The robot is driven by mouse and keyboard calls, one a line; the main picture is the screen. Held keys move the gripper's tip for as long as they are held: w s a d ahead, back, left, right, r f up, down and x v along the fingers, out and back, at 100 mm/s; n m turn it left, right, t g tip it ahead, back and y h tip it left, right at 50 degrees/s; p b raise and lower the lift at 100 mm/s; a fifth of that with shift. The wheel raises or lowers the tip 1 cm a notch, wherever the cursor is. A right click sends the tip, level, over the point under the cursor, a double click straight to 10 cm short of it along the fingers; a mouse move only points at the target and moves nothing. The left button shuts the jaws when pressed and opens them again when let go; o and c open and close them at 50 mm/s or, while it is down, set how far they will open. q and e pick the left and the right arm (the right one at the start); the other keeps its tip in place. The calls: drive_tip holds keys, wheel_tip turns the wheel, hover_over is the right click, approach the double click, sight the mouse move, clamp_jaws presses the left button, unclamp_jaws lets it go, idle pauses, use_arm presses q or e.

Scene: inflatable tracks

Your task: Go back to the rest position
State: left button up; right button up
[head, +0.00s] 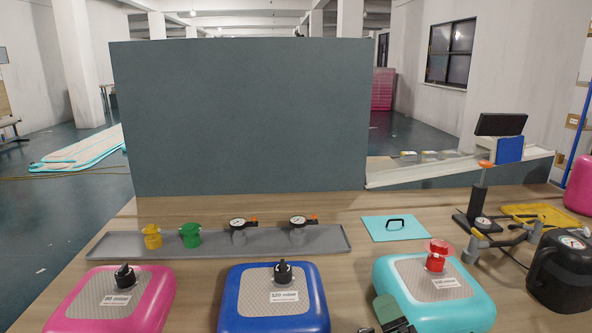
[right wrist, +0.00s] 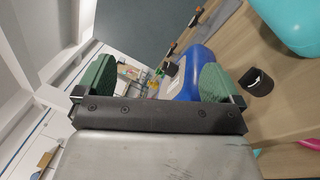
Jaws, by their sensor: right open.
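My right gripper (head: 390,314) shows at the bottom edge of the head view, in front of the teal inflatable (head: 465,302) and overlapping its lower left corner. In the right wrist view its two green fingers (right wrist: 155,82) stand wide apart with nothing held between them. The blue inflatable (head: 240,310) with a black valve (head: 283,272) lies to its left; it also shows beyond the fingers in the right wrist view (right wrist: 197,62). A pink inflatable (head: 70,310) lies further left. The teal one carries a red valve (head: 436,256). My left gripper is not in view.
A grey tray (head: 210,248) holds yellow and green fittings and two gauges. A teal plate (head: 380,233) with a handle, a black pump stand (head: 478,205) and a black container (head: 560,275) stand right. A dark panel (head: 240,120) rises behind the table.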

drive_tip(key=s+d+f+m+g+h, duration=0.25)
drive_tip(key=s+f+m+g, duration=0.2)
drive_tip(key=f+m, duration=0.25)
drive_tip(key=s+d+f+m+g+h, duration=0.2)
drive_tip(key=s+f+m+g+h, duration=0.15)
drive_tip(key=s+f+m, duration=0.35)
drive_tip(key=s+f+m+g+y, duration=0.1)
drive_tip(key=s+f+m+g, duration=0.35)
drive_tip(key=s, duration=0.25)
drive_tip(key=s+f+m+g+y, duration=0.1)
drive_tip(key=s+f+m+g, duration=0.25)
drive_tip(key=s+m, duration=0.2)
wheel_tip(320, 180, down, 23)
drive_tip(key=s+n+g, duration=0.1)
drive_tip(key=s, duration=0.1)
drive_tip(key=s+d+f+g, duration=0.1)
drive_tip(key=s+d+f, duration=0.1)
drive_tip(key=s+f, duration=1.4)
drive_tip(key=shift+d+f+n, duration=0.25)
drive_tip(key=shift+f+n, duration=0.05)
drive_tip(key=shift+f, duration=0.2)
